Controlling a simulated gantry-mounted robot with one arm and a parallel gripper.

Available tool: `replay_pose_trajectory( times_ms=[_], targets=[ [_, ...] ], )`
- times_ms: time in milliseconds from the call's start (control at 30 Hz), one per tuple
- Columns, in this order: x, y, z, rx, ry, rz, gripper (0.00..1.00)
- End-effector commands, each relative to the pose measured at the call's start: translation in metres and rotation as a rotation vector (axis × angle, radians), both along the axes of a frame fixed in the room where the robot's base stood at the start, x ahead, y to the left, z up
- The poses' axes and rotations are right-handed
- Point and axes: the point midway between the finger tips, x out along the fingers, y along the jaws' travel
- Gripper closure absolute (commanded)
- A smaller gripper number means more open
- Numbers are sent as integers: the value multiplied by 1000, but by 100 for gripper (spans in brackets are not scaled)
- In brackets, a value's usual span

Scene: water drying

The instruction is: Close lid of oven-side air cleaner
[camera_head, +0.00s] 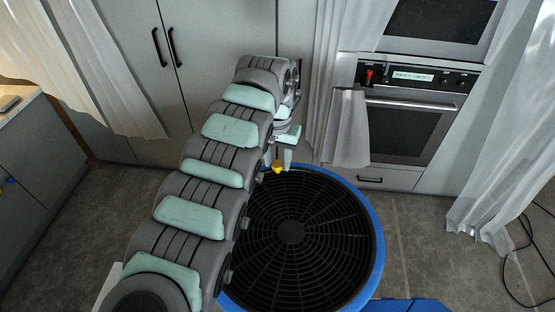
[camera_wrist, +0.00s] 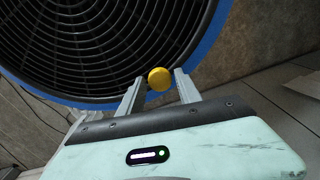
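The air cleaner is a large round unit with a blue rim (camera_head: 377,232) and a black ringed grille (camera_head: 310,262). It stands on the floor in front of the oven (camera_head: 405,125). The grille (camera_wrist: 85,45) and blue rim also fill the top of the wrist view. A small yellow knob (camera_wrist: 159,79) sits at the rim; it also shows in the head view (camera_head: 278,168). My gripper (camera_wrist: 160,75) is open, with one finger on each side of the knob and small gaps visible. I cannot tell whether the grille is a raised lid. My arm covers the unit's left side.
Grey cabinets (camera_head: 215,75) stand behind my arm. Light curtains (camera_head: 345,125) hang by the oven, with another (camera_head: 505,150) at the right. Black cables (camera_head: 520,260) lie on the floor at the right. A blue part (camera_head: 405,306) shows at the bottom edge.

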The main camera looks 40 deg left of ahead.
Motion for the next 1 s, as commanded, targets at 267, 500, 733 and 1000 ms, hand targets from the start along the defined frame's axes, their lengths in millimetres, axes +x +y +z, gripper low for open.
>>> replay_pose_trajectory(
  times_ms=[267, 500, 733, 1000],
  targets=[
    [0, 0, 0, 0, 0, 0, 83],
    [0, 0, 0, 0, 0, 0, 100],
    [0, 0, 0, 0, 0, 0, 100],
    [0, 0, 0, 0, 0, 0, 100]
  ],
)
